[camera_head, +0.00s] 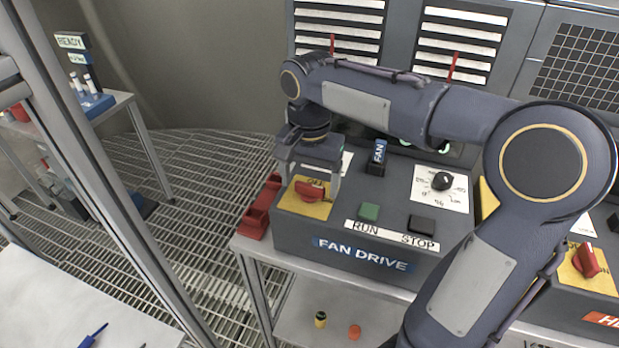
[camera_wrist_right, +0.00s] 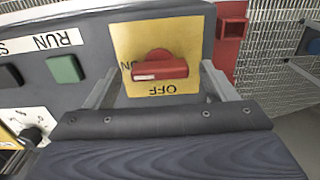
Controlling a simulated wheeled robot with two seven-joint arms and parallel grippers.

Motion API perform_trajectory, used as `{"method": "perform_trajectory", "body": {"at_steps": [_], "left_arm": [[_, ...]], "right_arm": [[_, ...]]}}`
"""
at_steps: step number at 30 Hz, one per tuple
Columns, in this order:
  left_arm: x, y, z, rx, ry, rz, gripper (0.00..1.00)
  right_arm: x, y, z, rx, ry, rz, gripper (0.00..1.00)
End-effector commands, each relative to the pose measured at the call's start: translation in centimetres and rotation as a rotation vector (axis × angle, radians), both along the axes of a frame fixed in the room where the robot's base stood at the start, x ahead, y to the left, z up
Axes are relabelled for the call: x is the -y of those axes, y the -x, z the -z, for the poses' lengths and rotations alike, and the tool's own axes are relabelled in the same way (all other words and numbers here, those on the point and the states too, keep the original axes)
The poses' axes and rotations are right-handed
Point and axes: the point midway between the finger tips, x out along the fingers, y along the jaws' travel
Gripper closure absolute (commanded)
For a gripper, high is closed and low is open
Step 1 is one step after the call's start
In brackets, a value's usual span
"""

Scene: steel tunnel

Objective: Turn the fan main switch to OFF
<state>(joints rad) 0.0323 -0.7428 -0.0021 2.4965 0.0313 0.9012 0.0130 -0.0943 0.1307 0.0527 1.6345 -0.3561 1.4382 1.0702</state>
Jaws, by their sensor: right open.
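The fan main switch is a red rotary handle (camera_head: 309,190) on a yellow plate (camera_head: 300,206), at the left end of the FAN DRIVE box (camera_head: 290,228). In the right wrist view the red handle (camera_wrist_right: 160,68) lies crosswise, with its pale-marked end at the left near a partly hidden label. The word OFF (camera_wrist_right: 163,89) reads upside down below the handle. My right gripper (camera_head: 308,187) is over the switch, its fingers open on either side of the plate. In the wrist view the fingers (camera_wrist_right: 160,84) stand apart from the handle. My left gripper is not in view.
A green RUN button (camera_head: 369,211), a black STOP button (camera_head: 421,225) and a black dial (camera_head: 442,181) share the box top. A red bracket (camera_head: 262,207) is at the box's left side. A similar red switch (camera_head: 587,259) is far right. Metal grating covers the floor left.

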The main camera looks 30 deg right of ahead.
Motion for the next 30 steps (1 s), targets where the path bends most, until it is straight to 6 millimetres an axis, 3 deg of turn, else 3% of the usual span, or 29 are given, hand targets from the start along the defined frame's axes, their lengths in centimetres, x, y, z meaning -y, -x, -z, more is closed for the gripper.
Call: {"method": "perform_trajectory", "body": {"at_steps": [2, 12, 23, 30], "left_arm": [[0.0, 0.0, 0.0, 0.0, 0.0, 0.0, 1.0], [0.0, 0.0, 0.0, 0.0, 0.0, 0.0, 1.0], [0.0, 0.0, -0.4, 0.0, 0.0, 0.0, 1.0], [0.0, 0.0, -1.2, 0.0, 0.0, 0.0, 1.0]], "right_arm": [[0.0, 0.0, 0.0, 0.0, 0.0, 0.0, 0.23], [0.0, 0.0, 0.0, 0.0, 0.0, -0.001, 0.66], [0.0, 0.0, -0.1, -0.001, 0.0, -0.063, 0.66], [0.0, 0.0, -0.2, -0.002, 0.001, -0.226, 0.66]]}}
